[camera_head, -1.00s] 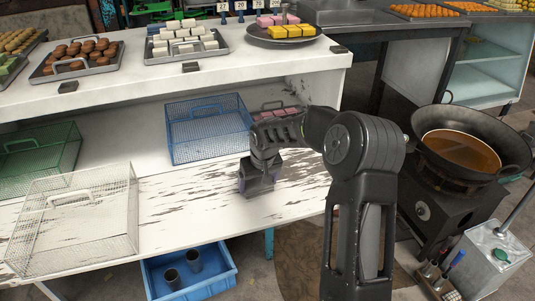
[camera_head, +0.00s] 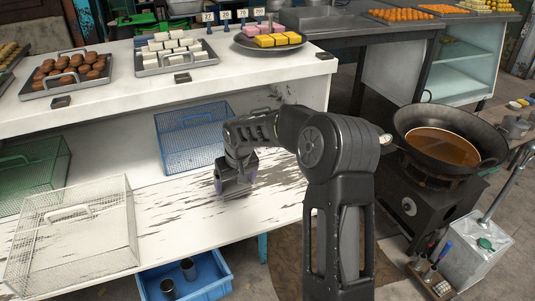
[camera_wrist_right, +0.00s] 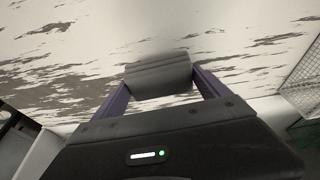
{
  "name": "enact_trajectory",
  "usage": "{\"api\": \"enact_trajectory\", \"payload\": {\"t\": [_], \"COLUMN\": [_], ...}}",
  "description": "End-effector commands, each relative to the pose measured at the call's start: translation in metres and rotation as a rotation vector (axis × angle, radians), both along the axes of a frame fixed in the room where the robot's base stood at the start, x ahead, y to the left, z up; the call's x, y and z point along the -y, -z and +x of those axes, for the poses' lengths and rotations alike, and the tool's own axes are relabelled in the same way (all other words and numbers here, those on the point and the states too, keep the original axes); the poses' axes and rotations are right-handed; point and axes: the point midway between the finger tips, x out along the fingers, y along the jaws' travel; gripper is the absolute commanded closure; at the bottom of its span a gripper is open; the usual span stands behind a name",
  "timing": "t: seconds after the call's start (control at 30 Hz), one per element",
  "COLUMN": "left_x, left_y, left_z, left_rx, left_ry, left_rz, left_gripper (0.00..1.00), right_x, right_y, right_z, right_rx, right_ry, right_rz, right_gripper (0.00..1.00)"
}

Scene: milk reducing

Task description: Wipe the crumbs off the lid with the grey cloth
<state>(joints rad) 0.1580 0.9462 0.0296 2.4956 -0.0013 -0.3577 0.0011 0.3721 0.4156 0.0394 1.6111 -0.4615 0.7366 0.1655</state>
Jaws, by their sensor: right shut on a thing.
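My right gripper (camera_head: 235,182) reaches down over the worn white lower shelf (camera_head: 165,232), in front of the blue wire cover. In the right wrist view its two purple-sided fingers are shut on a smooth grey piece, which looks like the grey cloth (camera_wrist_right: 158,77). The wood-flecked white surface lies beyond it; I cannot tell whether the cloth touches it. In the head view the cloth is hidden or too small to make out. I cannot tell for sure which thing is the lid, and no crumbs can be made out. My left gripper is not in view.
A white wire cover (camera_head: 75,225), a green one (camera_head: 35,165) and a blue one (camera_head: 192,138) stand on the shelf. Trays of sweets line the counter (camera_head: 110,100) above. A blue bin (camera_head: 215,272) sits below; a wok of oil (camera_head: 440,148) stands at right.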

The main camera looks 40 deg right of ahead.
Motion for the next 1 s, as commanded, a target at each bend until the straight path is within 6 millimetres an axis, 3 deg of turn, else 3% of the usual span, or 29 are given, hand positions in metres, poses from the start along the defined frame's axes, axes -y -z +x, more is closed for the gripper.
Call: {"api": "enact_trajectory", "payload": {"t": [0.4, 1.0], "left_x": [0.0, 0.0], "left_y": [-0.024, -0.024], "left_z": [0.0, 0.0], "left_rx": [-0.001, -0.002], "left_ry": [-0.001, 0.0], "left_rz": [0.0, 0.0], "left_gripper": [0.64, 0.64], "right_x": [-0.001, -0.002], "right_y": [-0.038, -0.04], "right_z": [0.0, 0.0], "right_rx": [0.001, 0.001], "right_ry": [-0.002, -0.002], "right_rz": [-0.001, -0.001], "right_gripper": [0.52, 0.52]}}
